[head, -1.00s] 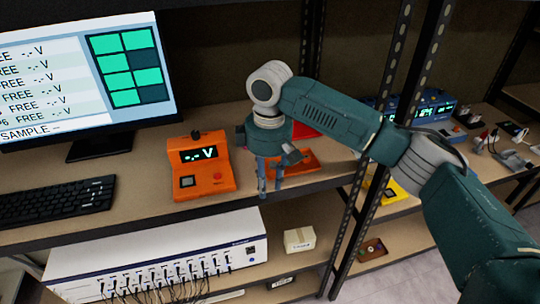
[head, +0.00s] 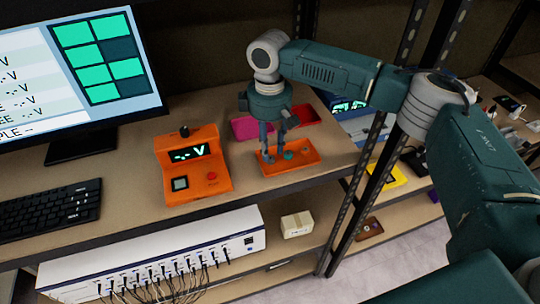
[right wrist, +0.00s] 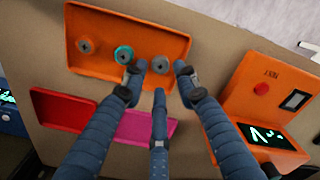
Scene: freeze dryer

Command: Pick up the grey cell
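An orange tray (head: 310,150) lies on the bench and also shows in the right wrist view (right wrist: 180,40). It holds a teal cell (right wrist: 124,54) between two grey cells, one farther left (right wrist: 85,46) and one at right (right wrist: 160,64). The teal cell also shows in the head view (head: 289,156). My right gripper (head: 273,158) points down over the tray's left part. In the right wrist view its three fingers (right wrist: 160,78) are spread, open and empty, near the right grey cell. I cannot tell whether the tips touch it. My left gripper is not in view.
A magenta tray (head: 243,129) and a red tray (head: 305,117) lie behind the orange tray. An orange voltage tester (head: 195,170) stands left of it. A monitor (head: 80,60) and keyboard (head: 50,206) are farther left. A black shelf post (head: 365,170) stands at right.

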